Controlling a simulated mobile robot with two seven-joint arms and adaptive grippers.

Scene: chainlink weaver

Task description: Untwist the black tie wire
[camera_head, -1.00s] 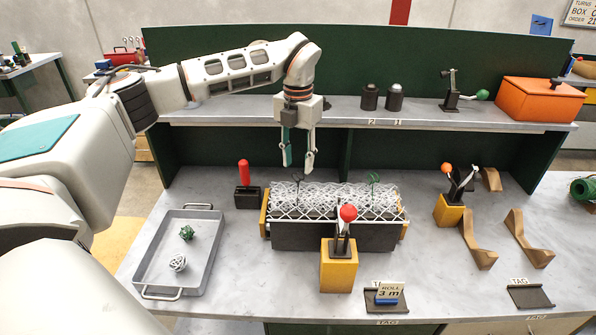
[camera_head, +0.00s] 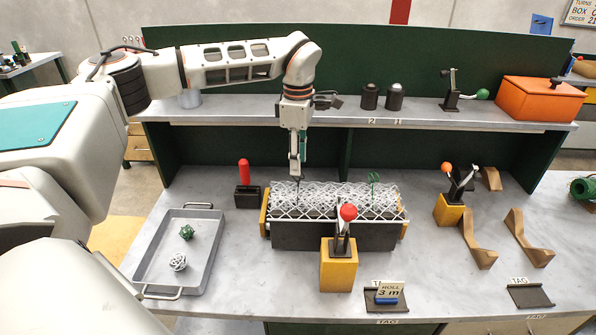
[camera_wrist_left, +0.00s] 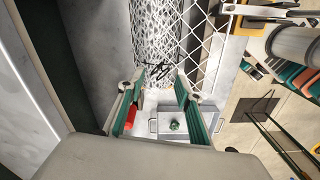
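The black tie wire (camera_wrist_left: 158,71) shows in the left wrist view as thin dark twisted strands on the white chainlink mesh (camera_wrist_left: 195,45). In the head view the mesh (camera_head: 340,200) lies over a dark block, and a small dark bit of the wire shows below my fingers. My left gripper (camera_head: 299,172) points down just above the mesh's left part. In the left wrist view its green-padded fingers (camera_wrist_left: 160,84) are apart, with the wire just beyond and between their tips. Nothing is held. My right gripper is not in view.
A green tie (camera_head: 375,178) stands on the mesh's right part. A red-knobbed clamp (camera_head: 348,213) on a yellow block stands in front. A red-handled tool (camera_head: 244,174) and a grey tray (camera_head: 150,255) with two wire balls lie left. The shelf (camera_head: 330,116) runs behind.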

